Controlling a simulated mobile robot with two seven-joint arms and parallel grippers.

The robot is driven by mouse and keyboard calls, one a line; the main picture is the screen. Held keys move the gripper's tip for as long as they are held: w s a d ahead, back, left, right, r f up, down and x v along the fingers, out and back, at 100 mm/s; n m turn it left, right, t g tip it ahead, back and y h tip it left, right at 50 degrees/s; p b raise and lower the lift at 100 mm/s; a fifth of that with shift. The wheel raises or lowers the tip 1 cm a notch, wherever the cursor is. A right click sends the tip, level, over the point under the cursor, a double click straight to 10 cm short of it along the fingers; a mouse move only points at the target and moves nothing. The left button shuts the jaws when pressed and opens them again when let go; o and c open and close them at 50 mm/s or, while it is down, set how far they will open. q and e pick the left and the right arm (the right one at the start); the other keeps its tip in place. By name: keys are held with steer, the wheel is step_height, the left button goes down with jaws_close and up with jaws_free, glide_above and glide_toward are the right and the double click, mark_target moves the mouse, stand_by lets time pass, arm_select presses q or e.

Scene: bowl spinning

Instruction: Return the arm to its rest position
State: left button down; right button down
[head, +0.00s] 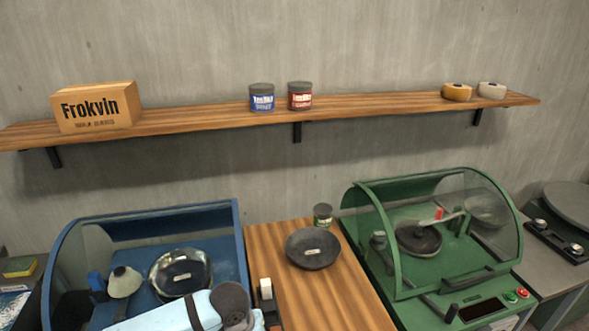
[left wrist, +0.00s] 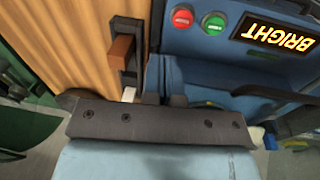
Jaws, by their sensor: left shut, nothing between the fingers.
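My left arm (head: 190,310) comes in at the bottom of the head view, light blue with a dark band and a grey joint, in front of the blue machine. Its gripper tips cannot be made out there. In the left wrist view my left gripper (left wrist: 163,100) shows a wide dark bar with short dark fingers, shut and empty. It is over the front of the blue machine (left wrist: 200,75), near its red button (left wrist: 183,18), green button (left wrist: 215,24) and lit "BRIGHT" display (left wrist: 278,32). My right arm and gripper are not in view.
A wooden counter (head: 265,245) holds a dark bowl (head: 313,248), a small can (head: 323,215) and a white-topped block (head: 266,289). The blue machine holds a shiny bowl (head: 180,272). A green machine (head: 400,280) stands right. A shelf (head: 200,121) runs above.

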arm_select(q)
steer(key=s+d+f+m+t+h, duration=0.3)
steer(key=s+d+f+t+h, duration=0.1)
steer(key=s+d+f+h, duration=0.15)
steer(key=s+a+f+m+t+y, duration=0.1)
steer(key=s+a+f+t+y, duration=0.1)
steer(key=s+a, duration=0.3)
steer(key=s+a+f+m+t+y, duration=0.1)
steer(key=s+a+t, duration=0.3)
steer(key=a, duration=0.5)
steer(key=shift+s+f+y, duration=0.35)
steer(key=shift+s+f, duration=0.5)
steer(key=shift+s, duration=0.3)
stand_by(1.6)
